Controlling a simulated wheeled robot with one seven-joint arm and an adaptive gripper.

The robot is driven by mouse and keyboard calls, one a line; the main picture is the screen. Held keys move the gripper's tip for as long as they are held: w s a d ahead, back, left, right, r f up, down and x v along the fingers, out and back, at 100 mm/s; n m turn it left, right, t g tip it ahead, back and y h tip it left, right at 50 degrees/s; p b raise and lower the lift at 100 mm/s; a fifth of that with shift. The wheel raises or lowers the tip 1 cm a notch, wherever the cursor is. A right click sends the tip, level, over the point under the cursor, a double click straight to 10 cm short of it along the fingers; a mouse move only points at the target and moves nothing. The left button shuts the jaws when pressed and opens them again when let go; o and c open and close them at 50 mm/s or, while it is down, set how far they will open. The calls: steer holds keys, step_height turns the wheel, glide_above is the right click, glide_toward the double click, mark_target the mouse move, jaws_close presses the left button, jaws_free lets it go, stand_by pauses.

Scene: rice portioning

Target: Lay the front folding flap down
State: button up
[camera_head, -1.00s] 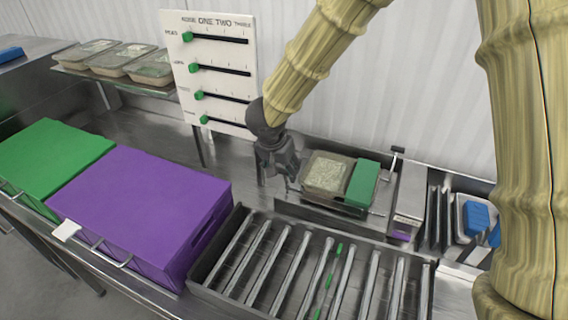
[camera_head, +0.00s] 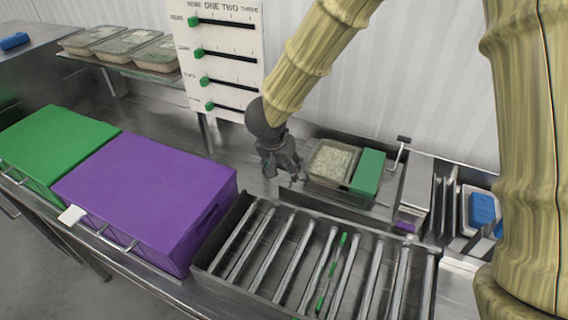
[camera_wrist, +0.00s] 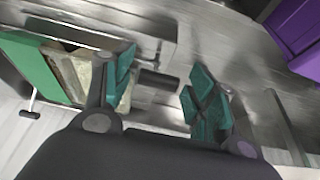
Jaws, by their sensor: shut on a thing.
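My gripper (camera_head: 292,178) is low at the left end of a metal fixture (camera_head: 385,212) on the bench. In the wrist view its two teal-padded fingers (camera_wrist: 160,88) stand apart on either side of a short dark handle (camera_wrist: 158,79), and I take the gripper to be shut on it. The contact itself is not clear. The fixture holds a rice-filled tray (camera_head: 333,160) and a green block (camera_head: 368,172) beside it. A T-shaped lever (camera_head: 402,150) stands at its right end. I cannot tell clearly which part is the front folding flap.
A roller rack (camera_head: 212,268) lies in front of the fixture. A purple box (camera_head: 145,195) and a green box (camera_head: 52,147) stand to the left. A white slider panel (camera_head: 222,40) rises behind my gripper. Blue items (camera_head: 482,208) sit at the right.

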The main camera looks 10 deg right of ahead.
steer(key=shift+o, duration=0.8)
steer(key=p+v, duration=0.7)
steer(key=p, duration=0.1)
steer(key=shift+c, duration=0.4)
stand_by(0.8)
